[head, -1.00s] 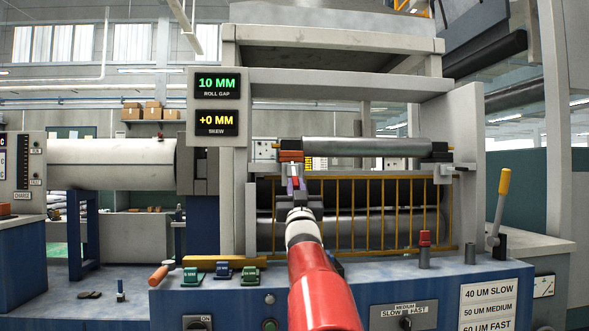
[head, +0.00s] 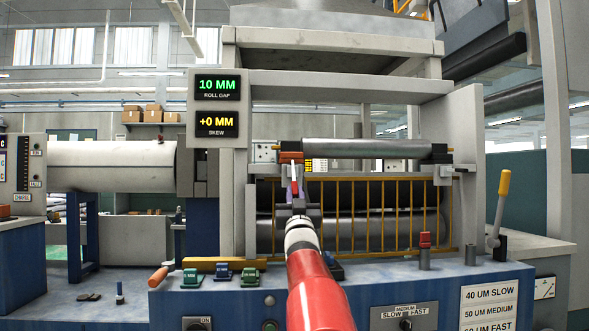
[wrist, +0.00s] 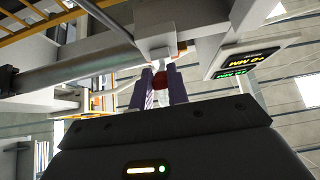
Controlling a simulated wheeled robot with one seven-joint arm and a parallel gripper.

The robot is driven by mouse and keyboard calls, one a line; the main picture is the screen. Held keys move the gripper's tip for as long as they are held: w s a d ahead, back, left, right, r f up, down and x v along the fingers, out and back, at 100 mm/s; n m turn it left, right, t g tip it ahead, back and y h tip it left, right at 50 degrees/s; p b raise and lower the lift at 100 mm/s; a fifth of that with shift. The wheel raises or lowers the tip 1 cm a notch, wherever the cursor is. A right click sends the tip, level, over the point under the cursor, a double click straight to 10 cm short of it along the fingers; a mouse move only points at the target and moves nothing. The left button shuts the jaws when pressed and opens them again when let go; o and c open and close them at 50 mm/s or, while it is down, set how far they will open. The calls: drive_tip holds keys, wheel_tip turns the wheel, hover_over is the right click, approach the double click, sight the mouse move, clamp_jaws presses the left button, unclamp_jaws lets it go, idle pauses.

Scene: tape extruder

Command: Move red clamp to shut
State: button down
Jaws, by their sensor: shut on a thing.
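The red clamp (head: 295,187) is at the left end of the upper grey roller (head: 365,148), below an orange-red block (head: 290,157). A narrow red part of it shows between my fingers in the head view. My gripper (head: 294,192) points up and forward, with its purple fingers closed around this part.
A yellow barred guard (head: 385,215) stands right behind my gripper. A red-capped post (head: 425,245) and a yellow-handled lever (head: 502,200) stand to the right. Green and blue blocks (head: 222,272) sit on the front ledge. The display (head: 217,88) reads 10 MM.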

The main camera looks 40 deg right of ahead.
drive_tip(key=shift+w+d+f, duration=0.45)
drive_tip(key=shift+w+f, duration=0.2)
drive_tip(key=shift+w, duration=0.1)
drive_tip(key=shift+w+d+f+p, duration=0.1)
drive_tip(key=shift+w+d+p, duration=0.15)
drive_tip(key=shift+w+p, duration=0.2)
drive_tip(key=c, duration=1.8)
unclamp_jaws()
drive_tip(key=shift+w+d, duration=0.1)
drive_tip(key=o, duration=0.5)
